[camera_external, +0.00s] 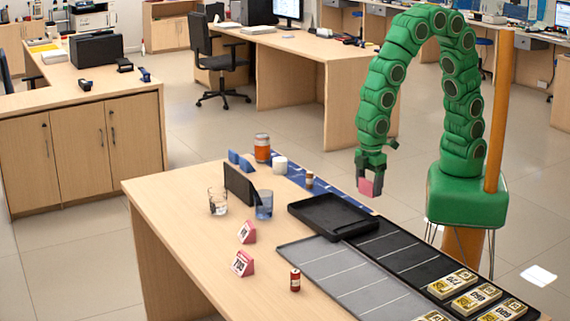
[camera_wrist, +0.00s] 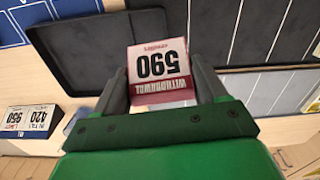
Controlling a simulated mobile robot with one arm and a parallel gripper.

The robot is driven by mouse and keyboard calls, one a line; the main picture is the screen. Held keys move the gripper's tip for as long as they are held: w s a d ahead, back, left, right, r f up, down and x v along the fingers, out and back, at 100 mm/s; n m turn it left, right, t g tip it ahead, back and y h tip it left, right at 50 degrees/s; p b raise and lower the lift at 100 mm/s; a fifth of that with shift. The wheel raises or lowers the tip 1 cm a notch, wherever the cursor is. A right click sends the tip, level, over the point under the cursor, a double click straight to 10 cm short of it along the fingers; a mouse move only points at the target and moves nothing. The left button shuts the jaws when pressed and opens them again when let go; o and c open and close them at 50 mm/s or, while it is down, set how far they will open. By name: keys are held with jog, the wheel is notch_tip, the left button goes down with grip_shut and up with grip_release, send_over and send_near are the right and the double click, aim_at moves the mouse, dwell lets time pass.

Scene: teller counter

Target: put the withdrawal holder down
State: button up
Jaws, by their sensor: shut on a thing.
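The withdrawal holder is a small pink-red block with a white card; in the wrist view the card (camera_wrist: 160,66) reads 590 and WITHDRAWAL, upside down. My gripper (camera_wrist: 160,90) is shut on the holder, with one dark finger on each side. In the external view my gripper (camera_external: 371,172) hangs with the pink holder (camera_external: 367,187) at its tip, near the far right edge of the counter, by the black tray. How high the holder is above the surface is hard to tell.
A black tray (camera_external: 306,207) lies beside a grey lined mat (camera_external: 297,254) and a black lined mat (camera_external: 385,239). Two pink holders (camera_external: 246,232) (camera_external: 242,264) stand on the wooden counter (camera_external: 175,194). A glass, jar and small bottles stand nearby. Banknote bundles (camera_external: 477,299) lie at the near right.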

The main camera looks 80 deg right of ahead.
jog(key=d+m, duration=0.1)
jog(key=d, duration=1.1)
send_over(331, 219)
jog(key=f, duration=0.5)
jog(key=s+f, duration=0.1)
jog(key=f, duration=0.2)
jog(key=shift+d+f, duration=0.1)
jog(key=shift+d, duration=0.1)
jog(key=shift+w+a+f, duration=0.25)
jog(key=shift+w+f, duration=0.25)
jog(key=shift+f, duration=1.7)
jog(key=shift+f, duration=0.1)
jog(key=o, duration=1)
jog(key=shift+o, duration=0.2)
